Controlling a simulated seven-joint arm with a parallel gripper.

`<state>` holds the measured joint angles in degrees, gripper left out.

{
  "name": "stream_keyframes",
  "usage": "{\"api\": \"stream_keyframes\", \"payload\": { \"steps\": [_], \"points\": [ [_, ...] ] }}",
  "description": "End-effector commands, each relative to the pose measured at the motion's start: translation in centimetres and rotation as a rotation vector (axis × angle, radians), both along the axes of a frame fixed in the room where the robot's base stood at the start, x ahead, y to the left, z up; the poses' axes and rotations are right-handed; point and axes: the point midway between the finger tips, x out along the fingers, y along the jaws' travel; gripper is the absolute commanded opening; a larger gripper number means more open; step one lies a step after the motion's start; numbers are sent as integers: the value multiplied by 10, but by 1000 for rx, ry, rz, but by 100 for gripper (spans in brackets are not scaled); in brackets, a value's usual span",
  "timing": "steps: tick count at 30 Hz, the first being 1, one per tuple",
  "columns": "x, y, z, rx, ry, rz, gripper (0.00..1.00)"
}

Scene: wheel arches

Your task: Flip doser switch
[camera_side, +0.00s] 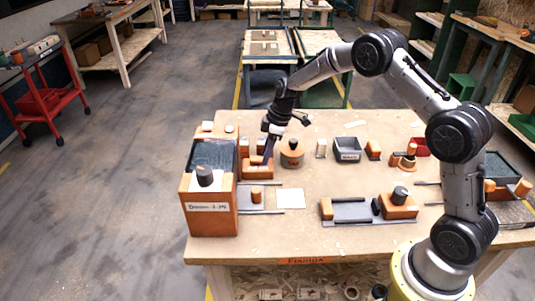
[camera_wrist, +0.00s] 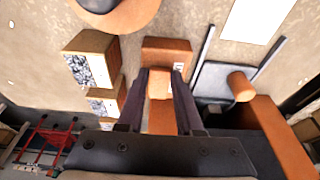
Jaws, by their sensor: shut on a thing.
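The doser (camera_side: 209,219), a tall orange box with a white label, a dark round knob and a dark bin on top, stands at the table's left end. A small orange block (camera_side: 257,172) sits just right of it. My gripper (camera_side: 267,158) points down at that block. In the wrist view, the block (camera_wrist: 167,48) has a small white label, and my gripper (camera_wrist: 160,78) is shut on an orange piece (camera_wrist: 160,88) between its dark fingers. Whether this piece is a switch lever on the block cannot be told. Its lower part is partly hidden by the fingers.
A round orange pot (camera_side: 292,155) stands right of my gripper. A grey bin (camera_side: 347,149) and a railed orange fixture (camera_side: 399,208) stand further right.

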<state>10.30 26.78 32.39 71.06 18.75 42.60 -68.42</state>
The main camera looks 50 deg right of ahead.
Motion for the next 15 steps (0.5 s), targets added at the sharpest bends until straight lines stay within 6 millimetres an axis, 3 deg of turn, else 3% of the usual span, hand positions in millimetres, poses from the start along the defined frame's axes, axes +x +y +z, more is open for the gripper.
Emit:
{"api": "stream_keyframes", "payload": {
  "steps": [15],
  "points": [
    [8,8,7,-218,215,1,0]
  ]
}}
